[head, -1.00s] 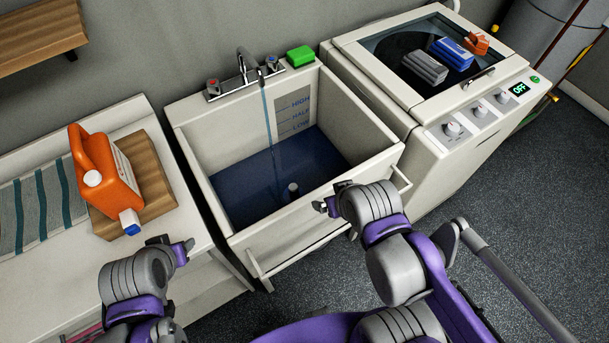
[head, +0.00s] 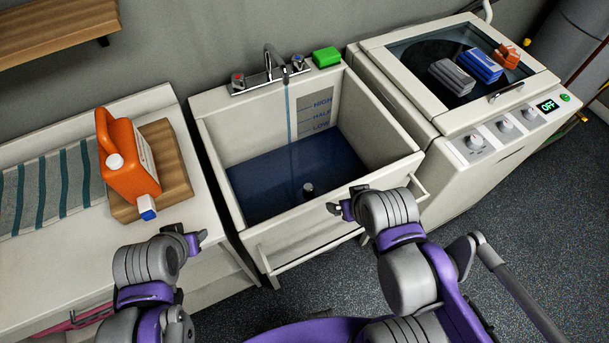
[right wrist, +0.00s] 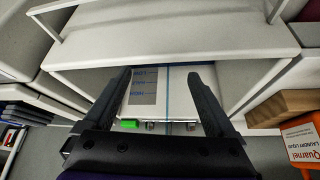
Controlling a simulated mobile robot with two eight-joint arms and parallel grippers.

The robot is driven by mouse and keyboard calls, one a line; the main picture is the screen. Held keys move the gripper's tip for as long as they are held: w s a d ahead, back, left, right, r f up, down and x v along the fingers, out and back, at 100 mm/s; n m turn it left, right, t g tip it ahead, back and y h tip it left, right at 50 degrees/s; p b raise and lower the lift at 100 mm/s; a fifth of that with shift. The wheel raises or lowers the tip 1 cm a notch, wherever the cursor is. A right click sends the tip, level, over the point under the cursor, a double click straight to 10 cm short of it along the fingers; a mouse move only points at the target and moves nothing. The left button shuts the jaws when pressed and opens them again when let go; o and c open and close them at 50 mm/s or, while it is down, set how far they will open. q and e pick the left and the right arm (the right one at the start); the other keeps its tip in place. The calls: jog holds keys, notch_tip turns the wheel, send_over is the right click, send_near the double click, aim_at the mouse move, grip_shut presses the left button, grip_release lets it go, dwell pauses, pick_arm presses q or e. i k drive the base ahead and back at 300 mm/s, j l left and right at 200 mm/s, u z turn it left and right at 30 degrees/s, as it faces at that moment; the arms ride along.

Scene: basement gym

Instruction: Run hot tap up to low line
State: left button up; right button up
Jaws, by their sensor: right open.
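The white sink (head: 300,236) holds dark blue water (head: 270,180), its surface just below the LOW mark on the grey level panel (head: 317,108). A thin stream falls from the chrome tap (head: 273,62) into it. The red-marked handle (head: 238,81) is on the tap's left and the blue-marked handle (head: 298,62) on its right. My right gripper (head: 340,208) is at the sink's front rim, away from the tap; in the right wrist view its fingers (right wrist: 161,75) are open and empty, facing the sink. My left gripper (head: 195,240) is over the left counter's front edge; its jaw opening is unclear.
A green block (head: 326,57) sits behind the sink's right rear corner. An orange jug (head: 128,160) stands on a wooden board (head: 172,160) on the left counter. The sink's front has a rail (head: 275,277).

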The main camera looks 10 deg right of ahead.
aim_at(239, 82)
jog(key=z, duration=1.1)
jog(key=k+j+z, duration=0.15)
jog(key=j+z, duration=0.15)
jog(key=k+j+z, duration=0.25)
jog(key=i+j, duration=0.05)
